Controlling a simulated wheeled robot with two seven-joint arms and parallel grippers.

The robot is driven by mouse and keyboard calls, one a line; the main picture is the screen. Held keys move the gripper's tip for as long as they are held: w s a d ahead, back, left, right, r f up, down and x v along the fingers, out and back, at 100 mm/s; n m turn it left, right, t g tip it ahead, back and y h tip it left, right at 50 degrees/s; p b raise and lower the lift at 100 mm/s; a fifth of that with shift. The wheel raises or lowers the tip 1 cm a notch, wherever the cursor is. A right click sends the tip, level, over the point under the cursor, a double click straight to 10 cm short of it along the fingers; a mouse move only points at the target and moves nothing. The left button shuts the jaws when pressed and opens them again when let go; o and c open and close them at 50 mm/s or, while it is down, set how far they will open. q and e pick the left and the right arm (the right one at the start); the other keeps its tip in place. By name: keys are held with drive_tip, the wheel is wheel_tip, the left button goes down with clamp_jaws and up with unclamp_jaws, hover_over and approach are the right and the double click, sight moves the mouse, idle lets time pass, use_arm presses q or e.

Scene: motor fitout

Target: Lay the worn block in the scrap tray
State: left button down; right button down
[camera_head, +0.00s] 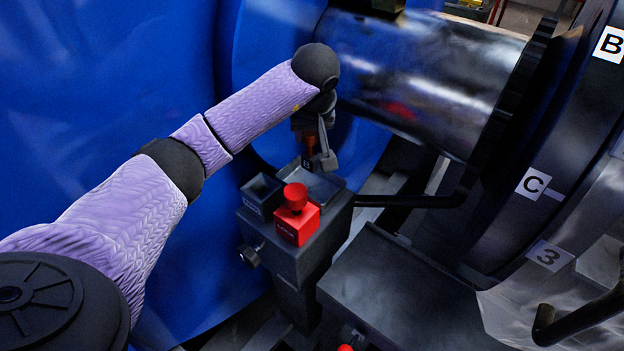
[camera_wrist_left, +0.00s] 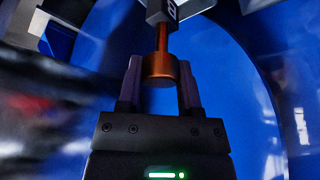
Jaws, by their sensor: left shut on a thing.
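My left gripper (camera_head: 318,142) is shut on the orange-brown knob and stem of a small dark block with a pale mark. The block (camera_head: 306,163) hangs below the fingers, over or just behind the back of the tray unit. In the left wrist view, the fingers (camera_wrist_left: 159,85) flank the round knob (camera_wrist_left: 160,68), and the block (camera_wrist_left: 163,11) is at the stem's far end. The unit has a small dark compartment (camera_head: 262,191) and a wider grey tray (camera_head: 325,187). Their labels are too small to read, so I cannot tell which is the scrap tray. My right gripper is out of view.
A red block with a red knob (camera_head: 295,224) sits at the unit's front corner. A large metal shaft (camera_head: 430,75) is above right, with a dark lettered ring (camera_head: 560,130) beyond. A blue housing (camera_head: 100,90) fills the left. A dark flat-topped box (camera_head: 400,290) stands right of the unit.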

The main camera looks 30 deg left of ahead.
sight(311, 155)
use_arm(q)
wheel_tip(311, 155, down, 6)
drive_tip(key=shift+f+b, duration=0.1)
drive_tip(key=shift+b, duration=0.9)
drive_tip(key=shift+r, duration=0.2)
drive_tip(key=shift+f, duration=0.2)
drive_tip(key=shift+c, duration=1.3)
unclamp_jaws()
drive_tip(key=shift+r, duration=0.1)
